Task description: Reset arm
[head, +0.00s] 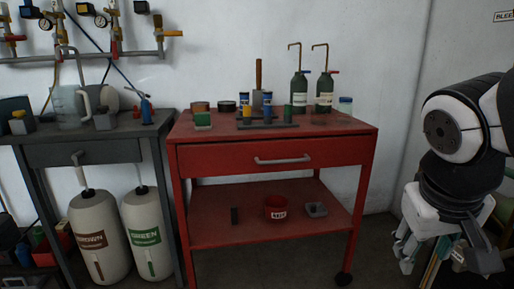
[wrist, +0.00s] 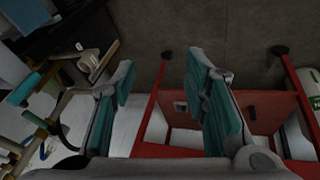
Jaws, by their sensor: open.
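My gripper (head: 443,260) hangs at the right of the head view, at the end of my arm, to the right of the red cart (head: 272,155). In the wrist view my gripper (wrist: 162,75) has its two teal-padded fingers spread apart, with nothing held between them. The red cart also shows in the wrist view (wrist: 160,112), beyond and beside the right finger. My gripper is apart from the cart in the head view.
On the cart top stand two dark green bottles (head: 299,92) with bent tubes, and several small items. Its lower shelf holds a red tub (head: 275,207). A grey table (head: 80,152) stands left, with white cylinders (head: 98,235) below. Bare floor (wrist: 150,30) shows in the wrist view.

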